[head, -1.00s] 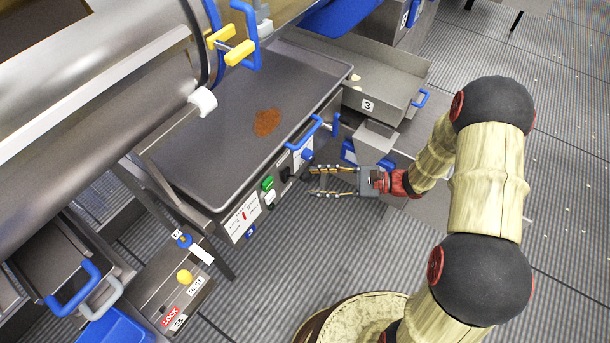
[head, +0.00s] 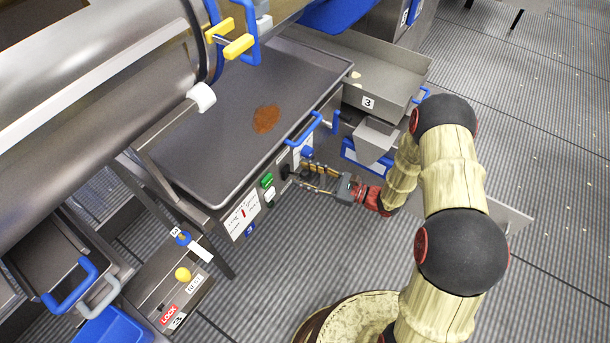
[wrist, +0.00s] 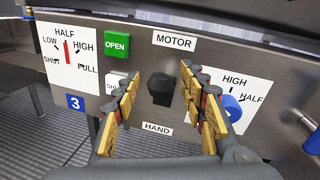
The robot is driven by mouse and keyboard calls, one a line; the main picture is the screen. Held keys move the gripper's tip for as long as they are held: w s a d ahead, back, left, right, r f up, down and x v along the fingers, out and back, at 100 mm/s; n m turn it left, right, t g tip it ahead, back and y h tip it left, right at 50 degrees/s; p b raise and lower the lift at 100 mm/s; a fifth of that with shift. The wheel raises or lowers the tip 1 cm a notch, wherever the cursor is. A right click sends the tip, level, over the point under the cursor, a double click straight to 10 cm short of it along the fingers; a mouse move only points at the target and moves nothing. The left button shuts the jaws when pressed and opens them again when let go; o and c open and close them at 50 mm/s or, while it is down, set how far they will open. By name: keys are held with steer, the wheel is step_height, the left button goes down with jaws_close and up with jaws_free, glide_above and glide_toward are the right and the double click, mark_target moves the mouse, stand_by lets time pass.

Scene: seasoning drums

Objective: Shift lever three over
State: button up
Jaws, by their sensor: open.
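The front panel of the tray unit (head: 233,220) carries a blue "3" label (wrist: 75,102). In the wrist view a black selector lever (wrist: 161,89) on it sits between the words MOTOR above and HAND below. It looks roughly upright; its exact setting is hard to tell. My gripper (wrist: 150,88) is open and empty, fingers spread toward the panel with the black lever between them in the picture. Contact cannot be told. In the head view my gripper (head: 297,177) is close to the panel and partly hides the black lever.
A green OPEN button (wrist: 116,44) and a white button (wrist: 115,80) lie left of the lever, a blue knob (wrist: 231,107) right. A blue handle (head: 305,130) juts above the panel.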

steer(key=shift+a, duration=0.15)
steer(key=shift+c, duration=0.7)
jaws_close()
